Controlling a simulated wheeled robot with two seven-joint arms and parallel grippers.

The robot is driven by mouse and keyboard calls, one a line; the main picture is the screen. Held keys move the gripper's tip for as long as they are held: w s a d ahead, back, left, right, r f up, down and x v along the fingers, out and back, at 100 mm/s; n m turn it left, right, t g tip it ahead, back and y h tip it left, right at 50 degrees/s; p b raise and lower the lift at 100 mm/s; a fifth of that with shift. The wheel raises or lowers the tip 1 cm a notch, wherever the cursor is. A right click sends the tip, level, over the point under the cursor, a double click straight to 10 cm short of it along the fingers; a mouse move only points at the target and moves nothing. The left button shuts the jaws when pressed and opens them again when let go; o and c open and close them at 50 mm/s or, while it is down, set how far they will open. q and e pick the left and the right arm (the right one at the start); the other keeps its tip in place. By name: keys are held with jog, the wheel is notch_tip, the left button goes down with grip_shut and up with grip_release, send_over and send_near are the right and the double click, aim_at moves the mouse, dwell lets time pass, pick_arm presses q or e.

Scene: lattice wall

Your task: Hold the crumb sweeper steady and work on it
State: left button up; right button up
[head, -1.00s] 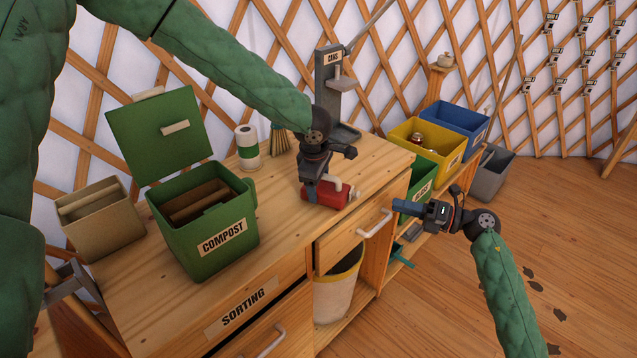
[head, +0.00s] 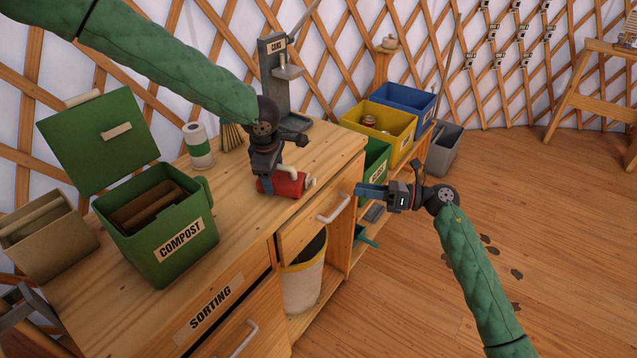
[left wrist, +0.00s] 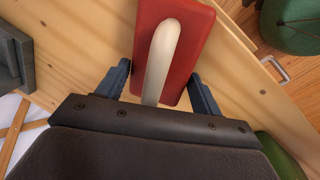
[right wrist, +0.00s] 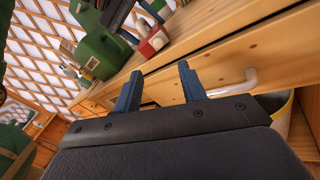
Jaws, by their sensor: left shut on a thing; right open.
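The crumb sweeper is a red block (head: 290,184) with a cream handle, at the front edge of the wooden counter. My left gripper (head: 264,178) comes down over it and is shut on it. In the left wrist view the red body (left wrist: 196,55) lies between the two blue fingers (left wrist: 160,90), with the cream handle running along its top. The exact finger contact is partly hidden.
A green compost bin (head: 160,235) with raised lid, a paper roll (head: 198,147) and a grey can press (head: 275,75) stand on the counter (head: 240,230). A drawer handle (head: 334,207) juts out below the sweeper. Yellow (head: 385,125) and blue bins (head: 405,100) stand right. Right floor is open.

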aim_at(316, 183)
jog(key=a+n, duration=0.1)
jog(key=a, duration=0.3)
jog(key=w+a+n, duration=0.1)
jog(key=a+n, duration=0.1)
jog(key=a, duration=0.2)
jog(key=a+n, duration=0.2)
jog(key=a, duration=0.2)
jog(key=shift+w, duration=0.35)
grip_shut()
